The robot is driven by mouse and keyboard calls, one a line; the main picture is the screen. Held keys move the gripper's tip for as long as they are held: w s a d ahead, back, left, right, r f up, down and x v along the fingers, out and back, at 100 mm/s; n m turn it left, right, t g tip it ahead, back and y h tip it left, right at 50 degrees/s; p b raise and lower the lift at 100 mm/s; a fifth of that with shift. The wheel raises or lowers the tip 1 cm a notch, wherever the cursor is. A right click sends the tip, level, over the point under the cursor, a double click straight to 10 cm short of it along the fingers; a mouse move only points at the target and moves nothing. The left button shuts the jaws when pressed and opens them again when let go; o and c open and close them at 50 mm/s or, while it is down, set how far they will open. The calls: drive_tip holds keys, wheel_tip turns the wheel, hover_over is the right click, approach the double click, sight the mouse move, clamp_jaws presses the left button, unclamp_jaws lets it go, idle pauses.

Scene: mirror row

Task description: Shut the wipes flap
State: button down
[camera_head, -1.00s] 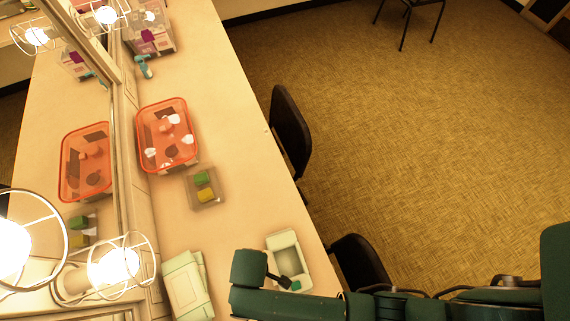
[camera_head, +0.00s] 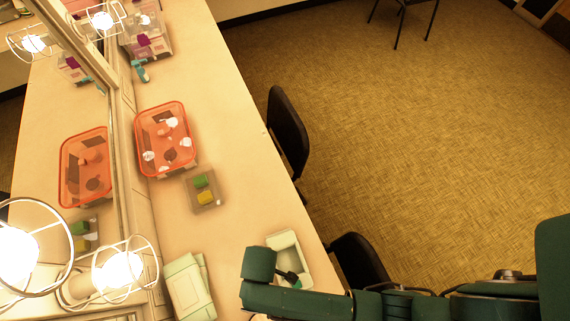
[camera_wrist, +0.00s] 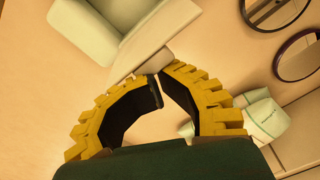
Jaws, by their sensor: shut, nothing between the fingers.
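A pale green box (camera_head: 188,287) with a raised flat panel on top lies on the counter, left of my arm; it may be the wipes pack, but I cannot make out its flap. A pale green open tray (camera_head: 284,240) stands near the counter's front edge, partly hidden by my arm. My gripper (camera_wrist: 159,82) is shut and empty, its curved yellow and black fingers close together. In the wrist view its tips are by a small grey-beige piece (camera_wrist: 154,63), contact unclear. A pale green container (camera_wrist: 85,35) is at upper left there, and a white piece with green print (camera_wrist: 262,115) at right.
An orange see-through bin (camera_head: 166,140) and a small tray with green and yellow blocks (camera_head: 205,192) stand farther along the counter. A mirror and caged bulbs (camera_head: 118,268) line the left side. Black chairs (camera_head: 288,130) stand along the right edge.

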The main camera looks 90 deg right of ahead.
drive_tip(key=shift+g, duration=0.4)
drive_tip(key=shift+s+d+f+p, duration=0.15)
drive_tip(key=shift+s+f, duration=0.3)
drive_tip(key=shift+s, duration=0.45)
drive_tip(key=shift+s+d+f+p, duration=0.15)
drive_tip(key=shift+s+f, duration=0.3)
drive_tip(key=shift+s, duration=0.5)
drive_tip(key=shift+s+d+f+p, duration=0.15)
drive_tip(key=shift+s+f, duration=0.3)
drive_tip(key=shift+s, duration=0.45)
drive_tip(key=shift+s+d+r, duration=0.1)
drive_tip(key=shift+s+d, duration=0.3)
drive_tip(key=shift+s, duration=0.35)
drive_tip(key=shift+s+d, duration=0.4)
drive_tip(key=shift+s, duration=0.35)
wheel_tip(320, 180, up, 8)
